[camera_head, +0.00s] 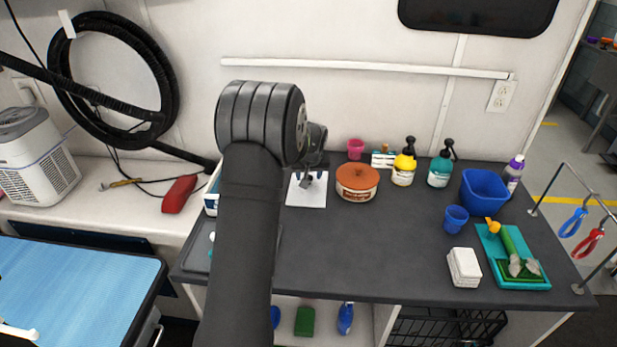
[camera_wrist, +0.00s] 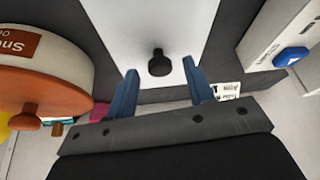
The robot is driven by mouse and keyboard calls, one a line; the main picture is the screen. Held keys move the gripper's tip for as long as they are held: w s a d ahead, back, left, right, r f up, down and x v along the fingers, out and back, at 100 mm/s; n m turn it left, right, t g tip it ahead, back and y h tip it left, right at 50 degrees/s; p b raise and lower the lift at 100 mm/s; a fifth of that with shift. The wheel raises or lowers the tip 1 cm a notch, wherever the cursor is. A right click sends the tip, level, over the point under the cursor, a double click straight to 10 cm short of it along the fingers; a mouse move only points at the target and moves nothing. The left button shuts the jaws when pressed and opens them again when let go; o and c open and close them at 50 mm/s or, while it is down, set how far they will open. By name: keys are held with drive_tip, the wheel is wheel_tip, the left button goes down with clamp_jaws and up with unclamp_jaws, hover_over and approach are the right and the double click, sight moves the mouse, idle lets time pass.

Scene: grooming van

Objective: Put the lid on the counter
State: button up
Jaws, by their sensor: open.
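A white square lid-like panel (camera_head: 306,196) with a black knob lies at the back of the dark counter (camera_head: 350,245); I cannot tell whether anything is under it. It fills the top middle of the wrist view (camera_wrist: 120,30), with its black knob (camera_wrist: 159,62) between the fingertips. My gripper (camera_head: 310,181) is open over the panel, its blue fingers (camera_wrist: 159,68) on either side of the knob with gaps. A round tub (camera_head: 355,195) with an orange lid (camera_head: 357,176) stands to the right; that lid's knob shows in the wrist view (camera_wrist: 24,117).
Yellow (camera_head: 403,174) and teal (camera_head: 439,177) pump bottles stand right of the tub. A white box (camera_wrist: 278,35) is close on the other side, mostly behind my arm in the head view. A blue bin (camera_head: 484,192) and teal tray (camera_head: 513,260) stand right. The counter's front middle is clear.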

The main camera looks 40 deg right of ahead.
drive_tip(key=v, duration=1)
drive_tip(key=shift+r, duration=0.25)
drive_tip(key=shift+s+a, duration=0.1)
drive_tip(key=shift+a, duration=0.05)
drive_tip(key=x, duration=1.1)
drive_tip(key=shift+f, duration=0.35)
drive_tip(key=shift+w+d+f, duration=0.15)
drive_tip(key=shift+w+d, duration=0.1)
drive_tip(key=shift+w, duration=0.05)
drive_tip(key=shift+r, duration=1.95)
drive_tip(key=shift+s, duration=0.1)
